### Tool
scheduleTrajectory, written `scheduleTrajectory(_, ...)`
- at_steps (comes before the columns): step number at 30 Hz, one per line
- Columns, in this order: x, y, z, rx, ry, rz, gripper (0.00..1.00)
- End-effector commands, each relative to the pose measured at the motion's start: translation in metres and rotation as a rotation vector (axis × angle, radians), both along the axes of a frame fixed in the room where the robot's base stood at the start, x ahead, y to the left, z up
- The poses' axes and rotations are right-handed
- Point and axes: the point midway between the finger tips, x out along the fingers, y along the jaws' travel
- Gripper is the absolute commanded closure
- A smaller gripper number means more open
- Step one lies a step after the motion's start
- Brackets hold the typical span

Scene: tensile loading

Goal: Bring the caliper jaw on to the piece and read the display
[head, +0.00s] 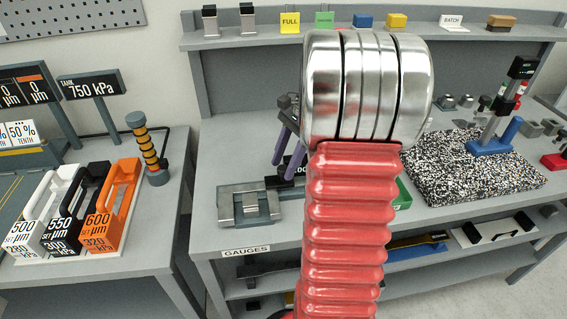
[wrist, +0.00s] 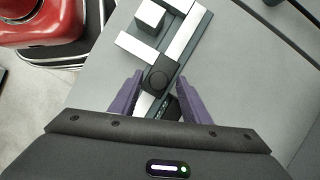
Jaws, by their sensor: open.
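The caliper (wrist: 190,38) lies on the grey bench in the wrist view, its steel beam running diagonally with a jaw (wrist: 136,47) reaching left. A pale block (wrist: 150,16), which looks like the piece, sits beside the beam near the jaws; contact is unclear. In the head view the caliper (head: 240,190) shows left of my arm, and my gripper (head: 288,138) is partly hidden. The display's reading is not legible.
My red ribbed arm covers the middle of the head view. A GAUGES label (head: 246,251) is on the bench front. A speckled slab (head: 465,165) with a blue-based stand is at right. Orange, black and white holders (head: 111,207) stand on the left table.

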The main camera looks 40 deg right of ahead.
Motion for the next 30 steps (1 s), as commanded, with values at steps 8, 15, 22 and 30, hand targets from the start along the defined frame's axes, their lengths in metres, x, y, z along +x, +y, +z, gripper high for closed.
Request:
scheduleTrajectory(8, -0.0001, 0.0007, -0.0016, 0.0, 0.0, 0.0, 0.57)
scheduleTrajectory(15, -0.0002, 0.0004, -0.0014, 0.0, 0.0, 0.0, 0.73)
scheduleTrajectory(22, 0.0002, 0.0001, -0.0012, -0.001, -0.001, 0.0, 0.89)
scheduleTrajectory(30, 0.0007, -0.0008, -0.0009, -0.003, -0.003, -0.007, 0.93)
